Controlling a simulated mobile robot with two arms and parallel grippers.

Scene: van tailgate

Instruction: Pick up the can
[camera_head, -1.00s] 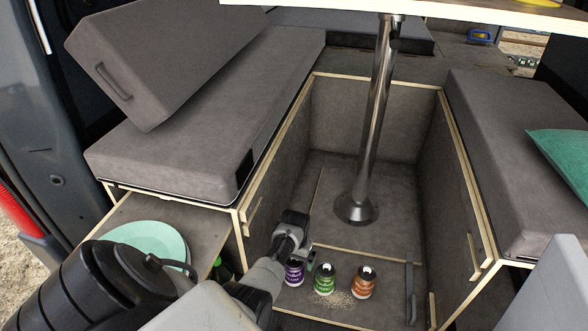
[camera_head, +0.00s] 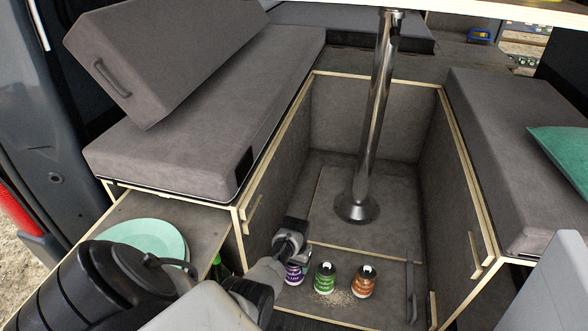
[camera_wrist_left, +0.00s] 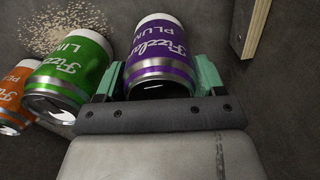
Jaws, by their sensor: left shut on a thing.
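Three cans stand in a row on the van's sunken floor. The purple can (camera_head: 293,272) is at the left, partly hidden by my left gripper (camera_head: 300,263). The green can (camera_head: 325,278) is in the middle and the orange can (camera_head: 363,281) at the right. In the left wrist view the purple can (camera_wrist_left: 161,58) sits between the two teal fingers of my left gripper (camera_wrist_left: 160,75), which is shut on it. The green can (camera_wrist_left: 70,72) is close beside the left finger, and the orange can (camera_wrist_left: 14,100) is farther left. My right gripper does not show.
Spilled grains (camera_head: 336,298) lie in front of the cans. A metal table post (camera_head: 372,130) stands behind them. Grey benches (camera_head: 200,140) flank the floor well. A teal plate (camera_head: 146,243) and a green bottle (camera_head: 218,268) are at the left.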

